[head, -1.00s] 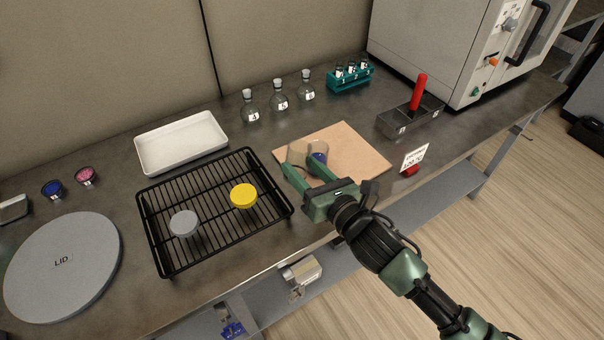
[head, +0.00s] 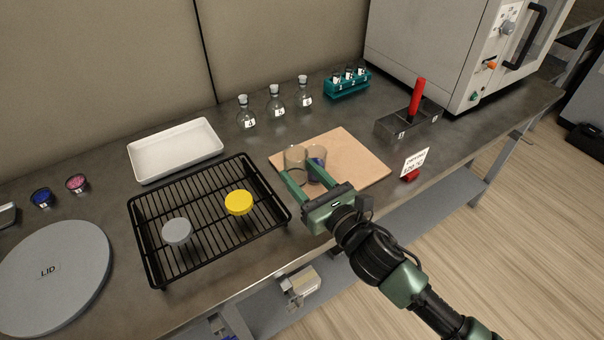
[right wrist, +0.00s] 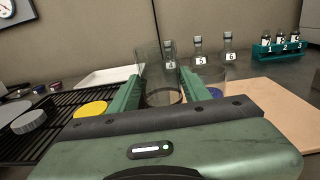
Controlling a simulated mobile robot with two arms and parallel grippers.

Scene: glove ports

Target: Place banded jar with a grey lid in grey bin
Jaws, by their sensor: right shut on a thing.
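A grey disc-shaped lid (head: 177,231) and a yellow one (head: 239,203) sit on the black wire rack; I cannot make out a jar under either. No clear grey bin shows. My left gripper is not in view.
The tan board (head: 355,167) is bare at its right. The black rack (head: 156,262) stands left of the gripper, a white tray (head: 175,150) behind it. Flasks (head: 276,104), a teal vial rack (head: 347,86) and a grey metal box (head: 390,124) with a red-handled tool stand farther back.

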